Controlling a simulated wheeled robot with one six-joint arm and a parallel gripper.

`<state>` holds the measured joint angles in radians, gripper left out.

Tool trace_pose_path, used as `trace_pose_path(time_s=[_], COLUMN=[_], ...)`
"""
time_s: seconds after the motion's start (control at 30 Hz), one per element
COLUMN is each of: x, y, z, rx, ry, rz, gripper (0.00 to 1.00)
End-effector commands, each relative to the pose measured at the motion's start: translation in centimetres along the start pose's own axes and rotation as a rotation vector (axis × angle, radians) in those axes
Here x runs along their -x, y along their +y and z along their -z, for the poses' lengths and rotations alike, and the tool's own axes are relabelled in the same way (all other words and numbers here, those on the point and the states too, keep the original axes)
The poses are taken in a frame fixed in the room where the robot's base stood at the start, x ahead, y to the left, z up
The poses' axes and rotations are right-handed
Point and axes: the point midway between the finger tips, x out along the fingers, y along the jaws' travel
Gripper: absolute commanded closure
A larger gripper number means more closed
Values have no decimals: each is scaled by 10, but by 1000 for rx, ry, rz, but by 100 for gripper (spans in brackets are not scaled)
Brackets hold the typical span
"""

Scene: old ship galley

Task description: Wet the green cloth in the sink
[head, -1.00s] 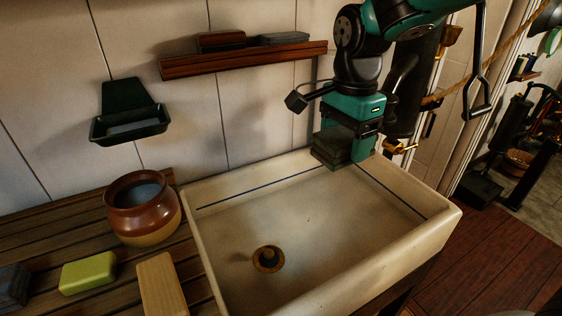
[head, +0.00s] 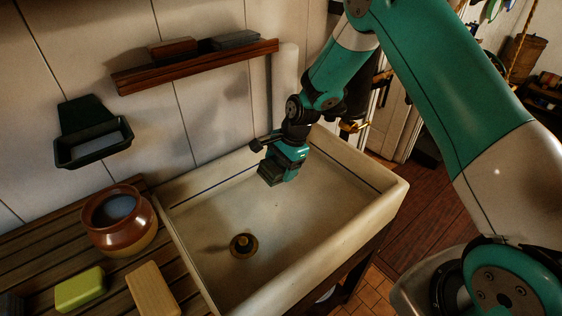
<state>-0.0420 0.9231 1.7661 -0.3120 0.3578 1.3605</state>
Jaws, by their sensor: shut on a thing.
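My gripper (head: 286,165) is shut on the dark green folded cloth (head: 271,175) and holds it over the back part of the pale sink (head: 310,258). The fingers partly hide the cloth. I cannot tell whether the cloth touches the sink's inside or whether it is wet. A round brass-rimmed drain (head: 243,245) with a dark middle lies in the sink floor, in front and left of the gripper. A brass tap (head: 352,127) shows behind the sink's back right corner. No running water shows.
A brown pot (head: 119,221), a yellow-green block (head: 79,290) and a wooden block (head: 152,291) stand on the slatted counter (head: 38,262) left of the sink. A wall shelf (head: 195,68) and a dark green wall dish (head: 92,143) are behind. The sink's front is clear.

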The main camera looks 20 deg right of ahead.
Motion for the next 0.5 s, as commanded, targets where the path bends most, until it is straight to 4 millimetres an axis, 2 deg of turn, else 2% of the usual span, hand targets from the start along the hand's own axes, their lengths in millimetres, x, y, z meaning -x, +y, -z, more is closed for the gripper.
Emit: trace_pose_path(time_s=[0.03,0.5], x=[-10,-56], y=[2,10], z=[3,15], rx=[0,0], ry=[0,1], rz=[0,-1], gripper=[57,57])
